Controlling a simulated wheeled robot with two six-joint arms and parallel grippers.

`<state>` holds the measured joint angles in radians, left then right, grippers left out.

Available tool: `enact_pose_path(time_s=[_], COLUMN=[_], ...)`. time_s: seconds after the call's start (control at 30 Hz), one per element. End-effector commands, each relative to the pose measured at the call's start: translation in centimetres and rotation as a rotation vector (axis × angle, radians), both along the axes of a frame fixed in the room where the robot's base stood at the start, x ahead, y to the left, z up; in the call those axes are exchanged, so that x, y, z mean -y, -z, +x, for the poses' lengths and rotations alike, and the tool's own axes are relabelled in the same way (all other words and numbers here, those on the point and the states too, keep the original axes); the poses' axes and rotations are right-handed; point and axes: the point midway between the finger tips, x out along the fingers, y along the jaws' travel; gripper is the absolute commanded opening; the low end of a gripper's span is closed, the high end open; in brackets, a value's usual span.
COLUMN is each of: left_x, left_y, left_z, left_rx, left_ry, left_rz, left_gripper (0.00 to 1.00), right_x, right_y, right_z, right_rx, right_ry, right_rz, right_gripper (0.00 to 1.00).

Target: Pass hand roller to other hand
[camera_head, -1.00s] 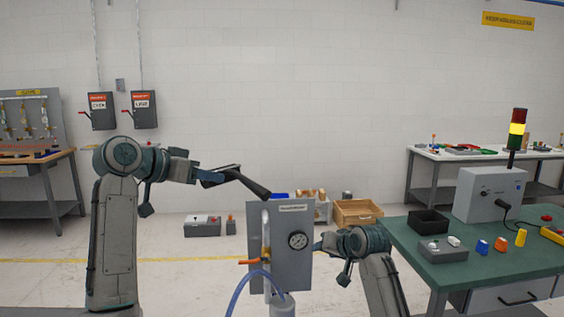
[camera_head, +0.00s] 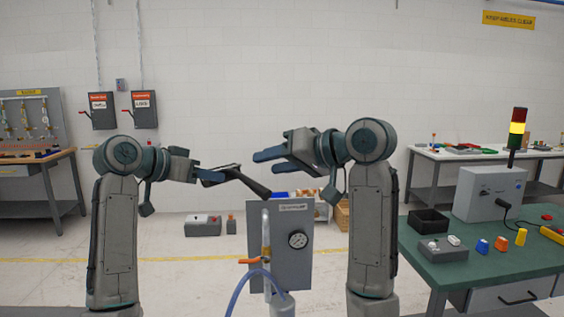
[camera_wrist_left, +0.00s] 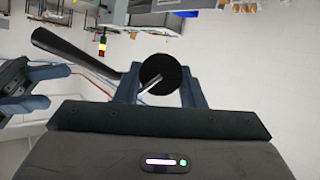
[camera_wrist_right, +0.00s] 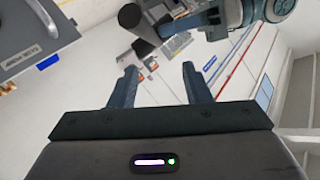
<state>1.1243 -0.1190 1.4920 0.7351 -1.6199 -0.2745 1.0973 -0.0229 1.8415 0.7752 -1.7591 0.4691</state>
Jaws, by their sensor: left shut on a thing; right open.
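The hand roller (camera_head: 250,185) is black with a dark handle. My left gripper (camera_head: 210,176) is shut on it in the air, and its handle slants down to the right. In the left wrist view the roller's round black end (camera_wrist_left: 165,77) shows between the fingers, with a metal rod across it and the handle reaching to the upper left. My right gripper (camera_head: 262,163) is open and empty, with its fingers pointing left, above and just behind or beside the handle. In the right wrist view the roller (camera_wrist_right: 138,28) is beyond the open fingers (camera_wrist_right: 158,85).
A grey panel with a gauge (camera_head: 298,240) and a blue hose stands below the grippers. At right is a green table (camera_head: 480,262) with a black bin (camera_head: 428,221) and small coloured parts. The space above the grippers is clear.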

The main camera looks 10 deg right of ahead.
Motion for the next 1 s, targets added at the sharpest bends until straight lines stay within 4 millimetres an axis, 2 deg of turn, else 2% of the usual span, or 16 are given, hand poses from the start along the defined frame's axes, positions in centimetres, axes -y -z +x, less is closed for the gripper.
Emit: enact_pose_path(time_s=[0.23,0.5,0.7,0.97,1.0], left_x=[0.0,0.0,0.0,0.0,0.0], left_y=[-0.1,-0.1,-0.1,-0.1,-0.1], left_z=[0.0,0.0,0.0,0.0,0.0], left_rx=[0.001,0.001,0.001,0.001,0.001], left_ry=[0.0,0.0,0.0,0.0,0.0], left_rz=[-0.001,-0.001,0.0,0.0,0.0], left_gripper=[0.08,0.08,0.08,0.08,0.08], right_x=[-3.6,-6.4,-7.2,-7.3,-7.3], right_y=[1.6,2.9,3.3,3.4,3.4], right_z=[3.0,5.7,6.5,6.6,6.6], right_rx=[-0.005,-0.003,-0.001,0.0,0.0], right_ry=[-0.003,0.0,0.0,0.001,0.001], right_rz=[0.001,0.0,-0.001,-0.001,-0.001], right_gripper=[0.44,0.44,0.44,0.44,0.4])
